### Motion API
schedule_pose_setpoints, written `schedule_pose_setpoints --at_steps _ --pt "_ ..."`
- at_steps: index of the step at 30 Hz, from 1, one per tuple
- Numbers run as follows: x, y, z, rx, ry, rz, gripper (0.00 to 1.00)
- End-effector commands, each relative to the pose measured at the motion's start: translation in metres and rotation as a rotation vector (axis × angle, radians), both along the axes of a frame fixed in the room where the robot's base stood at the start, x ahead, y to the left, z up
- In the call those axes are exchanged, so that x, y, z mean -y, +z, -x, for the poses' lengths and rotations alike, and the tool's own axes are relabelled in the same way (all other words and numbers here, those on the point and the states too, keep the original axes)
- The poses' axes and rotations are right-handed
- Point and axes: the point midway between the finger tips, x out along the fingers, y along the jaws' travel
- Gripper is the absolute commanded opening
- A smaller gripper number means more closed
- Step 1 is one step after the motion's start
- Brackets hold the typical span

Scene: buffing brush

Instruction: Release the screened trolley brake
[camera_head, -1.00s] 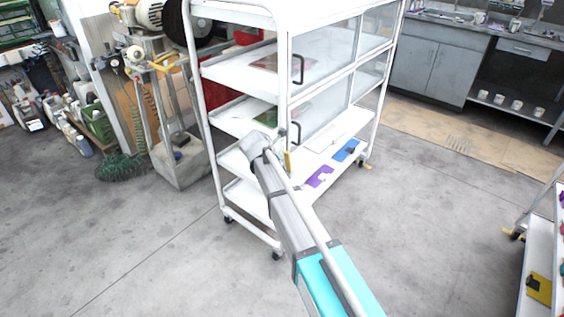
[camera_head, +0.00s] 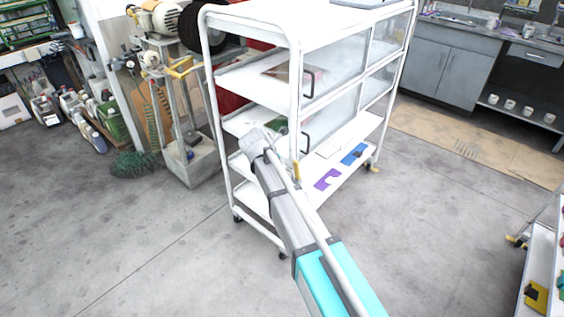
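The screened trolley (camera_head: 293,110) is a white shelved cart with clear panels and dark handles on its right face. It stands upright in the middle of the head view. A caster with a yellow pedal (camera_head: 373,168) shows at its right lower corner. Dark casters show at its left and near corners, the near one partly beside my arm. My arm reaches up from the bottom and overlaps the trolley's lower shelves in the picture. I cannot see my gripper's fingers; they are hidden behind the arm's end. Whether the arm touches the trolley I cannot tell.
A second white cart (camera_head: 538,262) with a yellow-pedalled caster (camera_head: 516,241) stands at the right edge. A grey machine stand (camera_head: 190,165) and a green coil (camera_head: 133,163) are left of the trolley. Grey cabinets (camera_head: 440,70) stand behind. Floor is clear at left and right front.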

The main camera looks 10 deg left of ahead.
Motion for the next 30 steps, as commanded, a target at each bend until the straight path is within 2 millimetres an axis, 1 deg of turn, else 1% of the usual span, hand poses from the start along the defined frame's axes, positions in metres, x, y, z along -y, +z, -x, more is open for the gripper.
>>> schedule_pose_setpoints --at_steps 1,8,27,30 --pt "-0.0006 0.0071 0.0017 0.000 0.000 0.000 0.00" --pt "-0.0024 0.0154 0.0054 0.000 -0.001 0.000 0.00" --pt "-0.0019 0.0160 0.0055 0.000 -0.003 0.000 0.00" --pt "0.0029 0.0163 0.0061 0.000 -0.019 -0.009 0.00"
